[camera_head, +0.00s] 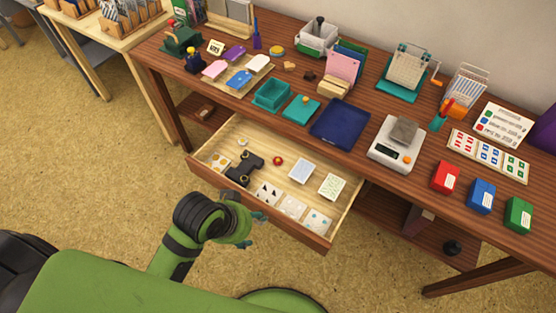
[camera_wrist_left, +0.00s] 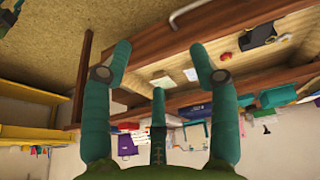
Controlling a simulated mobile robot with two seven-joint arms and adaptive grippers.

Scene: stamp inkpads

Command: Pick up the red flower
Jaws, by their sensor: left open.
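No shape that I can clearly make out as a red flower shows. A small round red item (camera_head: 278,160) lies in the open drawer (camera_head: 345,205); it is too small to tell whether it is a flower. My left gripper (camera_head: 248,242) is in front of the drawer, at the lower left of its front panel, apart from the red item. In the left wrist view its teal fingers (camera_wrist_left: 161,62) are spread with nothing between them. The drawer's wooden inside (camera_wrist_left: 215,68) shows beyond them. My right gripper is in neither view.
The drawer also holds a black object (camera_head: 245,170) and several patterned cards (camera_head: 301,170). On the desk above stand a blue tray (camera_head: 340,124), a scale (camera_head: 397,146), a red box (camera_head: 445,177), a blue box (camera_head: 481,196) and a green box (camera_head: 518,215). The drawer handle (camera_wrist_left: 198,12) is near.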

